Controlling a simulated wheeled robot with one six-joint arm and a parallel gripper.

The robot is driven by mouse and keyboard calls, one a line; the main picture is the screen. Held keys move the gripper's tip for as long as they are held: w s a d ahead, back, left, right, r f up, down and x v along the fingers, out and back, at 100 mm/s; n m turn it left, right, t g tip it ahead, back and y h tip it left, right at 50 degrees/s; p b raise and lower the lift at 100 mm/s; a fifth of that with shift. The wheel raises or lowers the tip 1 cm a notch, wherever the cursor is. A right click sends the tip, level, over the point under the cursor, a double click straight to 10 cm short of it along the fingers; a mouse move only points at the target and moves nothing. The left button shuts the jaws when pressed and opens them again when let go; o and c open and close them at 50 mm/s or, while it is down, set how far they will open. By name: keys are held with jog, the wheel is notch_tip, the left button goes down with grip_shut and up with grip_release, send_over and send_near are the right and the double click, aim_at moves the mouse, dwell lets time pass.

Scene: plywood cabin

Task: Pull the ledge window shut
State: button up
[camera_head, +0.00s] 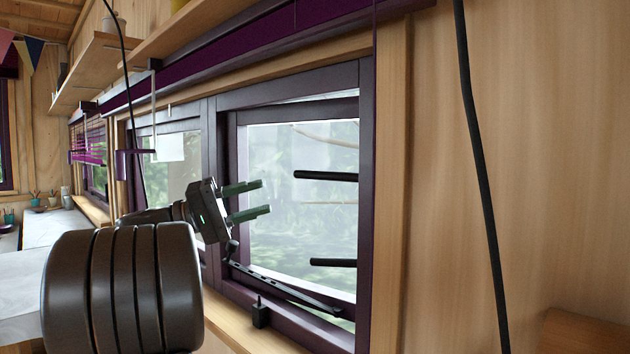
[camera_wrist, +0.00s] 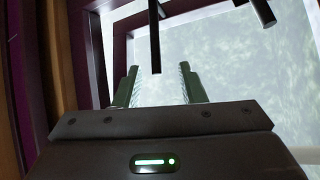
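The ledge window (camera_head: 300,160) has a dark purple frame and a pale pane with greenery behind. Bright wedges show between sash and frame at the top and lower right, so it stands ajar. Two short dark bars, an upper one (camera_head: 326,176) and a lower one (camera_head: 333,262), cross its right side. A dark stay bar (camera_head: 290,290) slants along the bottom. My gripper (camera_head: 266,197) is open and empty, left of the bars and apart from them in the head view. In the wrist view one dark bar (camera_wrist: 154,40) ends between the fingertips (camera_wrist: 159,68) in the picture; its depth is unclear.
A small dark peg (camera_head: 260,312) stands on the wooden sill (camera_head: 240,325). A black cable (camera_head: 480,170) hangs down the plywood wall at right. A shelf (camera_head: 190,35) runs above the windows. Another window (camera_head: 170,160) lies to the left.

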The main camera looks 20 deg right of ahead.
jog(key=shift+w+r, duration=0.1)
jog(key=shift+r, duration=0.2)
jog(key=shift+d+r+m, duration=0.15)
jog(key=shift+d+m, duration=0.1)
jog(key=shift+m, duration=0.05)
jog(key=x, duration=0.4)
jog(key=p+x, duration=0.1)
jog(key=x, duration=0.3)
jog(key=p+x, duration=0.1)
jog(key=x, duration=0.4)
jog(key=shift+s, duration=0.3)
grip_shut()
